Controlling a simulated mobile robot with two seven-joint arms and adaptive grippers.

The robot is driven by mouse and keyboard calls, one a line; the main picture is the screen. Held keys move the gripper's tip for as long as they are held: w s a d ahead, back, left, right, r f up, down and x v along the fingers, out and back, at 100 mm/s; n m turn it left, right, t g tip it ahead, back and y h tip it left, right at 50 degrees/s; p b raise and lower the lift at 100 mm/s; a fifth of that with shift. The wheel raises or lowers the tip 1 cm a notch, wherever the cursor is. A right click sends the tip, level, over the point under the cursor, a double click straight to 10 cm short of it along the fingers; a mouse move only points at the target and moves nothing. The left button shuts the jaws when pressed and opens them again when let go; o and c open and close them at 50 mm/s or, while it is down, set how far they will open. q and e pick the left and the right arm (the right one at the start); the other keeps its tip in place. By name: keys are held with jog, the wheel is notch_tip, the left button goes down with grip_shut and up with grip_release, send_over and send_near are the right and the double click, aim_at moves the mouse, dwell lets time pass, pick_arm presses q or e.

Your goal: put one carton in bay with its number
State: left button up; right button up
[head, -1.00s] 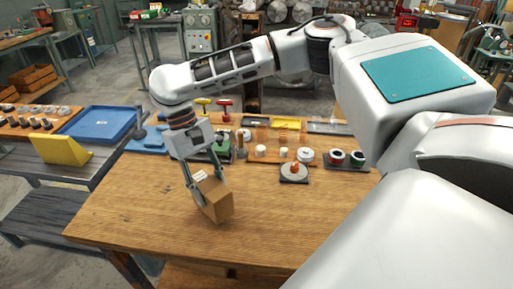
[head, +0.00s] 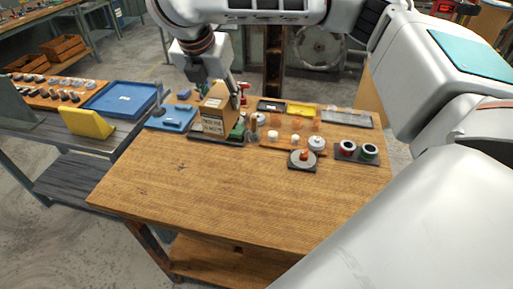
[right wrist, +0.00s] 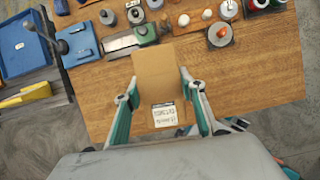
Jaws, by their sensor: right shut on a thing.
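A brown cardboard carton (head: 215,112) with a printed label is held by my right gripper (head: 219,88) above the back left part of the wooden table. In the right wrist view the carton (right wrist: 158,75) sits between the two fingers of the gripper (right wrist: 162,95), its white label towards the palm. The label print is too small to read with certainty. In the head view the carton partly hides a green and dark device behind it. No numbered bay can be made out in either view. My left gripper is not in view.
The wooden table (head: 200,190) is clear at the front. Along its back stand a blue tray (head: 172,117), a round dish on a dark base (head: 302,160), and red and green spools (head: 358,150). A side bench at left holds a large blue tray (head: 118,98) and a yellow block (head: 87,122).

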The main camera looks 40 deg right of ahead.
jog(key=shift+w+r+n, duration=0.1)
jog(key=shift+r+n, duration=0.1)
jog(key=shift+n, duration=0.1)
jog(key=shift+f, duration=0.3)
notch_tip(320, 180, down, 8)
jog(key=shift+r+b, duration=0.25)
jog(key=shift+b, duration=0.7)
notch_tip(320, 180, down, 11)
jog(key=b, duration=0.3)
jog(key=shift+w+f+b, duration=0.1)
jog(key=shift+f+b, duration=0.3)
jog(key=shift+b, duration=0.05)
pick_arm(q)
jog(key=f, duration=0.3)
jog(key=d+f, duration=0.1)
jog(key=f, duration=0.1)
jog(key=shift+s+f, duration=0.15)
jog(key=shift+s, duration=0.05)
pick_arm(e)
jog(key=shift+r, duration=0.1)
